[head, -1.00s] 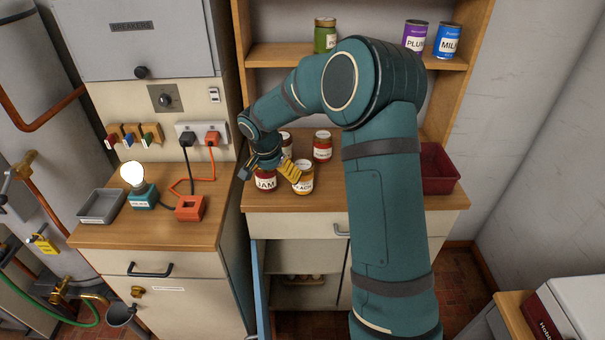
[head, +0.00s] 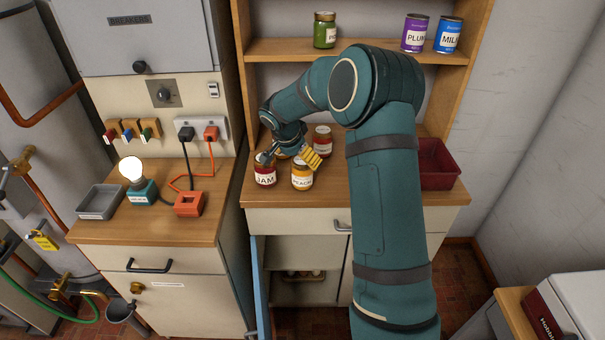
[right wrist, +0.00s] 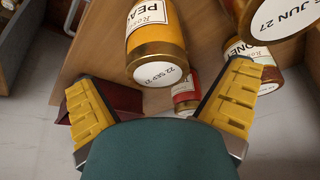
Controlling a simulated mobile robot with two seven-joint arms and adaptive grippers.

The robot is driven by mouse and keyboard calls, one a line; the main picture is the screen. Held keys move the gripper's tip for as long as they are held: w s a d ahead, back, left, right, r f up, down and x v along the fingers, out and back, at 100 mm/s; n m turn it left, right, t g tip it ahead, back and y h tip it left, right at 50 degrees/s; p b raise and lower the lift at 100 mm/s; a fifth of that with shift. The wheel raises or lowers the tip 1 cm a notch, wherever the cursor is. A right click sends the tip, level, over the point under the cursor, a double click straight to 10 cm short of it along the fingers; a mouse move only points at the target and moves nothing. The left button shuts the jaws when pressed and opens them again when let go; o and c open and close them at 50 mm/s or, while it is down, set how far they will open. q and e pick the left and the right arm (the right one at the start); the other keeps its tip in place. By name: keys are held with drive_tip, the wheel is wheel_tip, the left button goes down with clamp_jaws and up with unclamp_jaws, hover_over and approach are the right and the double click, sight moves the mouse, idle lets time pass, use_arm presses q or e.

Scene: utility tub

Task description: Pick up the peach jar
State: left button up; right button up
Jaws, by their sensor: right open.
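The peach jar (head: 302,178), orange-yellow with a gold lid and white label, stands upright on the wooden counter near its front edge. It also shows in the right wrist view (right wrist: 156,42), at the top, beyond my fingertips and apart from them. My right gripper (head: 289,158) is open and empty, just behind and above the peach jar, with its yellow fingers spread. It also shows in the right wrist view (right wrist: 163,105). My left gripper is not in view.
A jam jar (head: 265,176) stands close to the left of the peach jar. A red jar (head: 322,145) stands behind it, and a honey jar (right wrist: 262,58) is near my gripper. A dark red bin (head: 440,168) sits at the counter's right. A shelf with cans is above.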

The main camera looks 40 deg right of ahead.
drive_tip(key=x, duration=0.4)
drive_tip(key=shift+s+f, duration=0.15)
drive_tip(key=shift+f, duration=0.25)
drive_tip(key=c, duration=1.2)
drive_tip(key=shift+r, duration=0.1)
drive_tip(key=shift+c, duration=0.2)
